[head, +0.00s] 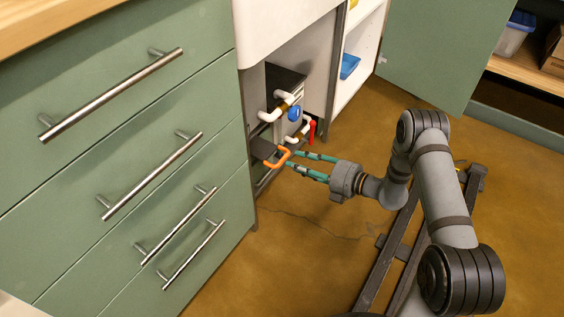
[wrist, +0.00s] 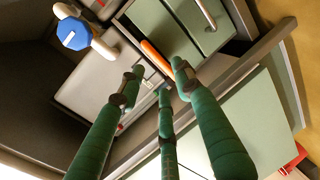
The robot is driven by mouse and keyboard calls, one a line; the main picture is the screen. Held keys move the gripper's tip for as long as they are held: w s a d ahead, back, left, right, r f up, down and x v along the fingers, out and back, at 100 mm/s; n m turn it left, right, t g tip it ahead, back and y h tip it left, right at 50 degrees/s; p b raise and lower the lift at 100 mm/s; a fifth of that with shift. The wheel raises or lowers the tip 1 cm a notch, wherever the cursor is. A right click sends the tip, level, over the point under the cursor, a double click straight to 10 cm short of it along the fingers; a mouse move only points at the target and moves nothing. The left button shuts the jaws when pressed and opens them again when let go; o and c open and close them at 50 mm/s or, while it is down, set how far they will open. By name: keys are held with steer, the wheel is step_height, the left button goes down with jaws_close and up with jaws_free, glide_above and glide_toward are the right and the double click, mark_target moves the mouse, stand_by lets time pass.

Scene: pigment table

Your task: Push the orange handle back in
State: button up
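The orange handle (head: 284,153) is a small loop on the front of a dark slab-like piece (head: 263,149) that sticks out of the open bay low beside the green drawers. In the wrist view the orange handle (wrist: 157,57) shows as a slanted bar just beyond the fingertips. My gripper (head: 295,159) has green fingers pointing at the handle from the right. In the wrist view my gripper (wrist: 158,78) has its fingers spread apart with nothing between them. The fingertips are close to the handle; I cannot tell whether they touch it.
White pipes (head: 285,97) with a blue knob (head: 294,114) and a red lever (head: 311,131) sit above and behind the handle. Green drawers with steel bar handles (head: 150,170) stand at left. A green door (head: 435,50) stands open at upper right.

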mark_target(284, 160)
steer(key=b+x, duration=0.2)
steer(key=x, duration=0.3)
steer(key=shift+w+a+f, duration=0.1)
steer(key=shift+a+f, duration=0.15)
steer(key=shift+a, duration=0.05)
steer(key=shift+w+a+b, duration=0.25)
steer(key=shift+a+b, duration=0.1)
steer(key=shift+a, duration=0.05)
steer(key=shift+r, duration=0.1)
steer(key=shift+c, duration=1.2)
jaws_close()
